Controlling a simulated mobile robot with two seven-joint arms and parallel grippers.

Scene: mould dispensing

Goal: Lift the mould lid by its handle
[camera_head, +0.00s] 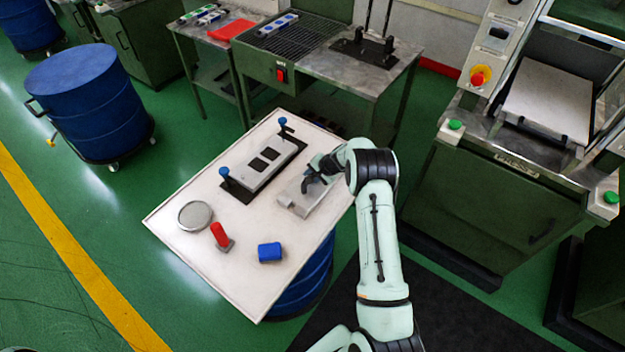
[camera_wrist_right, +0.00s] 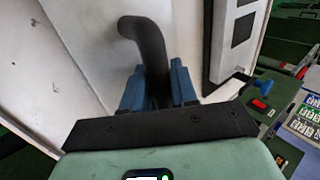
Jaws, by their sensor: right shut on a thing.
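The mould lid (camera_head: 298,202) is a flat grey plate on the white table, just right of the mould base. Its black bent handle (camera_wrist_right: 148,42) stands up between the blue fingers of my right gripper (camera_wrist_right: 158,85), which is shut on it. The head view shows my right gripper (camera_head: 313,178) over the lid, covering part of the lid and handle. I cannot tell whether the lid touches the table. The mould base (camera_head: 258,180) has dark square cavities and sits on a black plate with two blue-topped posts. My left gripper is not in view.
The white table (camera_head: 165,222) also holds a round metal dish (camera_head: 195,216), a red-handled tool (camera_head: 220,235) and a blue block (camera_head: 270,252). A green press (camera_head: 490,190) stands to the right. A workbench (camera_head: 375,75) stands behind. The table's left corner is clear.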

